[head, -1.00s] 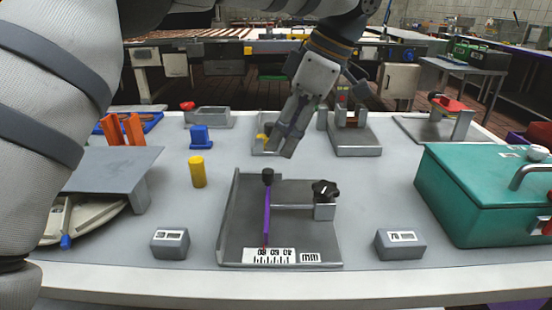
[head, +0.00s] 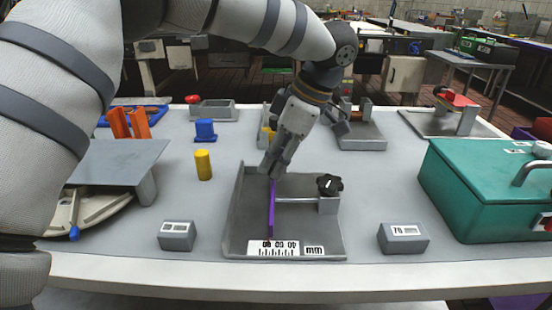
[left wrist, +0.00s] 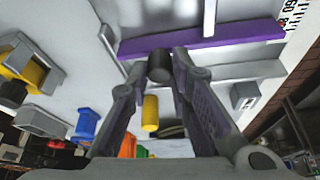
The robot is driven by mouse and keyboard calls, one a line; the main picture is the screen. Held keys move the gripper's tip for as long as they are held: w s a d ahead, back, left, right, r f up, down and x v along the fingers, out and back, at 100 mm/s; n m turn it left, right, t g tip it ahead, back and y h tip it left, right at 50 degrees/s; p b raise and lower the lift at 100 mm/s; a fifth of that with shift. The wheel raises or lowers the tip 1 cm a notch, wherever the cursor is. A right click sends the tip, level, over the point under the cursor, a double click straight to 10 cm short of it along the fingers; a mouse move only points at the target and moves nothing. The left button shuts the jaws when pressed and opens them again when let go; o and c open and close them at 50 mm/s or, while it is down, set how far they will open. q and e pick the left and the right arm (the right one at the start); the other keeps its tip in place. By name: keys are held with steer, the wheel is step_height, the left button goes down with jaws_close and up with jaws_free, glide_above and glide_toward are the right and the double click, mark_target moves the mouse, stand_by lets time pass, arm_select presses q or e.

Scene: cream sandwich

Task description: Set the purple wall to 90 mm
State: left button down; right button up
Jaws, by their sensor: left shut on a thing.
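The purple wall (head: 271,215) stands upright in the grey L-shaped fixture (head: 232,225), attached to a horizontal rod. It also shows in the left wrist view (left wrist: 210,41). Its front end is near the left numeral of the white mm scale (head: 273,251); the exact reading is too small to tell. My left gripper (head: 270,176) is at the wall's far end, shut on the wall's black knob (left wrist: 159,66), which sits between the fingertips in the left wrist view. A black star knob (head: 329,184) sits on the rod's block. My right gripper is not in view.
A yellow cylinder (head: 203,165) and a blue block (head: 205,130) stand behind left. Grey label blocks flank the fixture, left (head: 177,236) and right (head: 403,238). A teal box (head: 485,195) is at the right. Bare table lies between them.

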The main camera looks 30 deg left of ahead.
arm_select(q)
steer(key=shift+w+d, duration=0.4)
steer(key=shift+d, duration=0.25)
steer(key=shift+w+d, duration=0.35)
steer(key=shift+d, duration=0.3)
steer(key=c, duration=1.4)
jaws_free()
steer(key=shift+c, duration=0.2)
steer(key=v, duration=1.2)
steer(key=shift+f, duration=0.1)
